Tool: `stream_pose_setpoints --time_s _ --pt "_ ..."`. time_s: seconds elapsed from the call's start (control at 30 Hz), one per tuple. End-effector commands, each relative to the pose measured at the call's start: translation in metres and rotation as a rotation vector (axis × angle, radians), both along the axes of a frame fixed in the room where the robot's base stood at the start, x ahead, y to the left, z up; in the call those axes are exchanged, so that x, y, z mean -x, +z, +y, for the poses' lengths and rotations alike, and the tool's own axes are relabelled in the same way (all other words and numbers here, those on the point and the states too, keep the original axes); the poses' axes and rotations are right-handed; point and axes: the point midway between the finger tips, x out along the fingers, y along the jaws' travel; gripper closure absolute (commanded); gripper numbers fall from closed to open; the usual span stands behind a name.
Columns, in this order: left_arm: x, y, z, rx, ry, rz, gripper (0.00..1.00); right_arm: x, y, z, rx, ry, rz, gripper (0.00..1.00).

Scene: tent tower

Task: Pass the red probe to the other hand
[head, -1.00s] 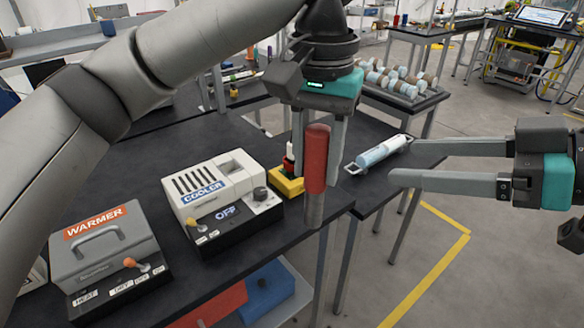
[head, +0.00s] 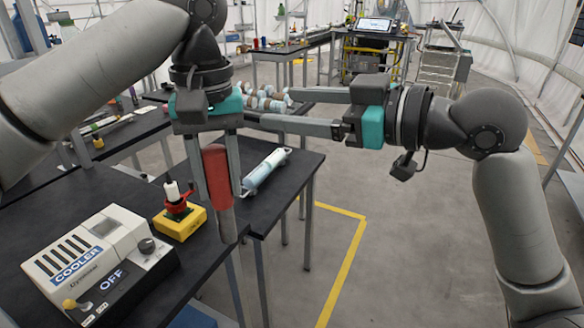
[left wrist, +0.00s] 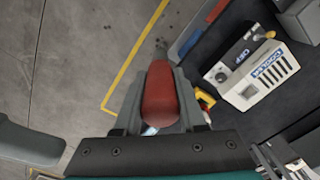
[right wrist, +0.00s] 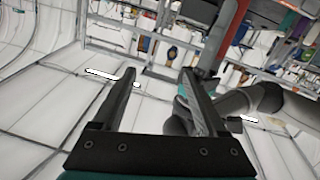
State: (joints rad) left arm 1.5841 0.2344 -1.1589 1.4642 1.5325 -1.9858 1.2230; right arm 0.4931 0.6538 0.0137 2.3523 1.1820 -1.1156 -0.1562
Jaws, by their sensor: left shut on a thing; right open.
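The red probe (head: 217,172) has a red upper part and a grey metal lower end. My left gripper (head: 216,188) points down and is shut on its red part. The probe hangs nearly upright, its lower end past the bench edge. In the left wrist view the red end (left wrist: 160,95) sits between the fingers. My right gripper (head: 268,108) is open and empty, pointing left, up and to the right of the probe and apart from it.
The cooler box (head: 95,262) stands on the dark bench at lower left. A light blue cylinder with handles (head: 266,168) lies on the side table. The floor at right is clear.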

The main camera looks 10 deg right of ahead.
Motion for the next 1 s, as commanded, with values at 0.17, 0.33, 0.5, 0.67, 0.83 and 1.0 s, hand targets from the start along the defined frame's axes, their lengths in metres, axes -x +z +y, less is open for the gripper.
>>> stream_pose_setpoints --time_s 0.17,0.33,0.5,0.67,0.83,1.0 --pt "0.0 0.0 0.0 0.001 0.0 -0.001 1.0 -0.034 0.05 -0.035 -0.014 -0.195 -0.302 0.25" --pt "0.0 0.0 0.0 0.001 0.0 -0.001 1.0 -0.043 0.098 -0.064 0.024 -0.346 -0.609 0.25" --pt "0.0 0.0 0.0 0.001 0.0 -0.001 1.0 -0.032 0.14 -0.08 0.106 -0.457 -0.929 0.25" --pt "0.0 0.0 0.0 0.001 0.0 -0.001 1.0 -0.009 0.168 -0.08 0.225 -0.513 -1.236 0.25" --pt "0.0 0.0 0.0 0.001 0.0 -0.001 1.0 0.02 0.18 -0.063 0.39 -0.516 -1.561 0.25" --pt "0.0 0.0 0.0 0.001 0.0 -0.001 1.0 0.044 0.17 -0.034 0.586 -0.445 -1.867 0.25"
